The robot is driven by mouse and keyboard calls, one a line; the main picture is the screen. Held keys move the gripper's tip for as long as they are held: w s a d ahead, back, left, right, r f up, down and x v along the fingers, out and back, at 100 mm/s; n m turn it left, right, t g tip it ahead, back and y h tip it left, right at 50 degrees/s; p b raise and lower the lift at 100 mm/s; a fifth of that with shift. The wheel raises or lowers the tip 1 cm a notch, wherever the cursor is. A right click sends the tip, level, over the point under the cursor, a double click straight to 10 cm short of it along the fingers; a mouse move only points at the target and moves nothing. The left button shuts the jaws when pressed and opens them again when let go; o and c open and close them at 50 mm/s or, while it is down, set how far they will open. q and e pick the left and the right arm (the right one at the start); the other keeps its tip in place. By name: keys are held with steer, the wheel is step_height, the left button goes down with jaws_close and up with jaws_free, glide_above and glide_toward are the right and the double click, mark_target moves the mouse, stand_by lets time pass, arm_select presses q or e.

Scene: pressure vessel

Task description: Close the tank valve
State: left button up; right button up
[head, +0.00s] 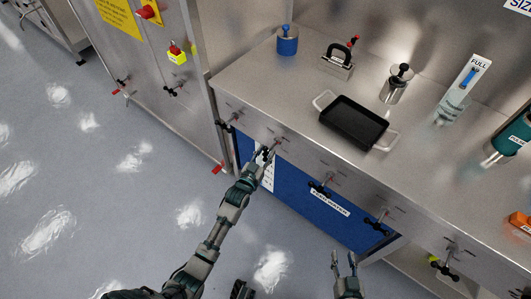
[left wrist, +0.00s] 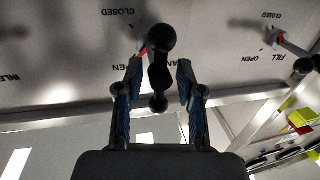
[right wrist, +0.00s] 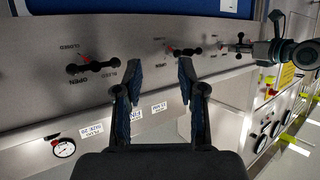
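The tank valve is a black bar handle with ball ends on the front panel of the steel bench. In the left wrist view its handle (left wrist: 159,68) stands lengthwise between the fingers, with a red mark behind it and CLOSED and OPEN lettering beside it; the valve's name is partly hidden. My left gripper (left wrist: 158,82) is open around the handle, with gaps visible on both sides. In the head view the left gripper (head: 265,153) is at the panel and covers much of the handle. My right gripper (head: 345,263) is open and empty, in front of the bench; its fingers also show apart in the right wrist view (right wrist: 160,80).
The fill valve (left wrist: 302,64) is to the right in the left wrist view. Other valve handles (head: 322,186) line the panel. A black tray (head: 354,122), a blue weight (head: 287,40) and other items stand on the bench top. The floor (head: 130,210) at left is clear.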

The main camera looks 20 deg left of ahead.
arm_select(q)
jaws_close()
